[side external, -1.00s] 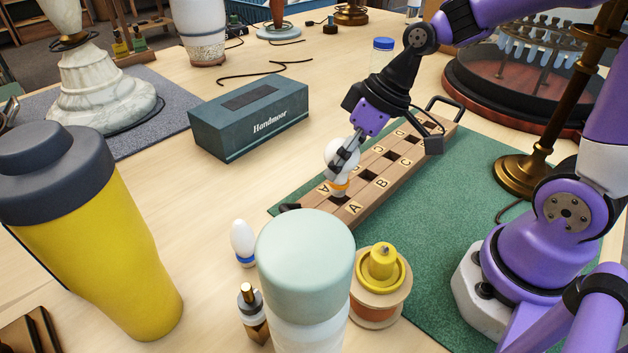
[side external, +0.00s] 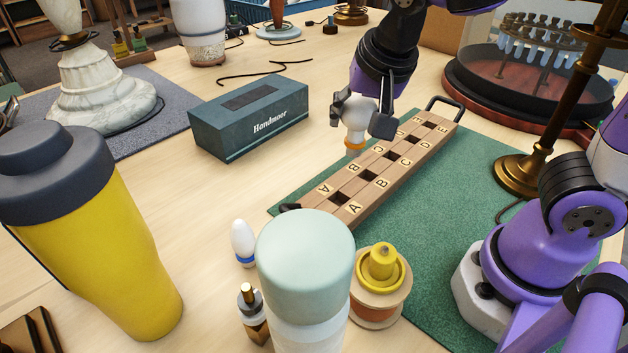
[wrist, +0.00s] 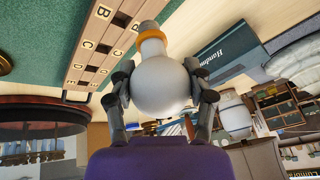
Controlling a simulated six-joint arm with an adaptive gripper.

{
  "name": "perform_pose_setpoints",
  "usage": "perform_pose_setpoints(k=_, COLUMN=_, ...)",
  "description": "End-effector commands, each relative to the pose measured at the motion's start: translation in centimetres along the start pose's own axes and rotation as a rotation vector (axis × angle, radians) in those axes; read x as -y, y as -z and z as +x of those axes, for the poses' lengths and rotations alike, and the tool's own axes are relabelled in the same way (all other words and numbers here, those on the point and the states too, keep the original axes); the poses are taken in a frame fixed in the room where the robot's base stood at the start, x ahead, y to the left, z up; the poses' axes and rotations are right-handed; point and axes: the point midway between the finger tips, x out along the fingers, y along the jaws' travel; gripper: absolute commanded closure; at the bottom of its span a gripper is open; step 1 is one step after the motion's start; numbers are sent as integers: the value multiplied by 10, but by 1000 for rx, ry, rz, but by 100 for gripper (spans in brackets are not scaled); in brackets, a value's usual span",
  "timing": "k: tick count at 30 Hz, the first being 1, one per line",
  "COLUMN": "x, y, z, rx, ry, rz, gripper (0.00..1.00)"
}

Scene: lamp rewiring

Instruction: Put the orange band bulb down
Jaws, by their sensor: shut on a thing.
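The orange band bulb (side external: 357,122) is white with an orange ring near its base. My gripper (side external: 362,119) is shut on it and holds it above the table, just left of the lettered wooden rack, base pointing down. In the wrist view the bulb (wrist: 160,85) sits between both fingers of my gripper (wrist: 163,90), with its orange band towards the top. The wooden rack (side external: 387,184) has two rows of lettered square slots and a dark handle; the slots that show look empty.
A dark Handmoor box (side external: 250,125) stands left of the rack, with bare table between. A blue-banded bulb (side external: 243,242), a small dropper bottle (side external: 252,312), a pale-lidded container (side external: 305,255) and a yellow spool (side external: 383,268) stand in front. A brass lamp post (side external: 545,130) rises at right.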

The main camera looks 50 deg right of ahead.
Motion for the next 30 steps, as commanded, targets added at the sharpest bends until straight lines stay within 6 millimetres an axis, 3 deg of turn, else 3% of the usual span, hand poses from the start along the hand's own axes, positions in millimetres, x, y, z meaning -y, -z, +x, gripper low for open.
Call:
perform_pose_setpoints(k=3, x=-12, y=19, z=2, rx=-45, ry=-113, rz=234, gripper=74)
perform_pose_setpoints(k=9, x=-31, y=36, z=8, rx=-77, ry=-195, rz=406, gripper=74)
perform_pose_setpoints(k=21, x=-97, y=84, z=76, rx=-74, ry=-198, rz=410, gripper=74)
perform_pose_setpoints(k=26, x=-106, y=92, z=87, rx=-74, ry=-193, rz=404, gripper=74)
perform_pose_setpoints(k=30, x=-111, y=85, z=104, rx=-71, ry=-196, rz=401, gripper=74)
